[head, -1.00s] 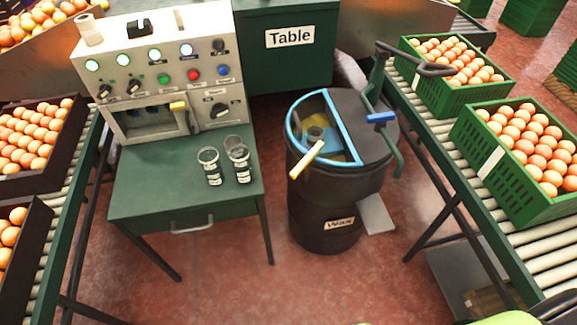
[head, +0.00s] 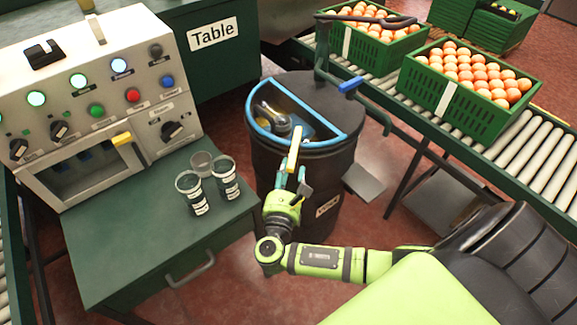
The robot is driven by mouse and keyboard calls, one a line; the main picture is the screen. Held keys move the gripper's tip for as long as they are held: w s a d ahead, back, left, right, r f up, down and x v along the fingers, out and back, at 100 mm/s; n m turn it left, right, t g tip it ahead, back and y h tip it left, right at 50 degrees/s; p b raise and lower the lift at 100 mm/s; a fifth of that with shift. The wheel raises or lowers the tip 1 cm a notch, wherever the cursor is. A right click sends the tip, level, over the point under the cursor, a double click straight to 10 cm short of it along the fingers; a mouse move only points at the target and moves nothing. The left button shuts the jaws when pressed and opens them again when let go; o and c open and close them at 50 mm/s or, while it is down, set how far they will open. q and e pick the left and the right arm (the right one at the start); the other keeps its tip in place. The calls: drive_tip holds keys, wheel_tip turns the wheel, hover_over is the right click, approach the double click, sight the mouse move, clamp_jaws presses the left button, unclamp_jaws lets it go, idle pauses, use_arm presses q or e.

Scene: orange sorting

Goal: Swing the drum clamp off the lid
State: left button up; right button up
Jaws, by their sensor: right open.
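The black drum (head: 275,180), labelled "Wax", stands right of the green table. Its dark lid (head: 325,90) covers the far right part of the top. A blue-rimmed half-round section (head: 258,124) at the near left shows the inside. My left gripper is not in view.
A crank with a blue grip (head: 350,85) rises at the drum's right. Small cups (head: 192,191) stand on the green table (head: 120,255), below the control box (head: 75,85). Green crates of oranges (head: 455,115) sit on the roller conveyor (head: 520,150) at the right.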

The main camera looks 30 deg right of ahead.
sight(295, 148)
drive_tip(key=shift+x, duration=1.05)
drive_tip(key=shift+w, duration=0.2)
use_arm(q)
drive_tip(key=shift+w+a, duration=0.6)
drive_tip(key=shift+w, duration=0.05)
use_arm(e)
drive_tip(key=shift+w, duration=0.1)
clamp_jaws()
drive_tip(key=shift+d, duration=0.1)
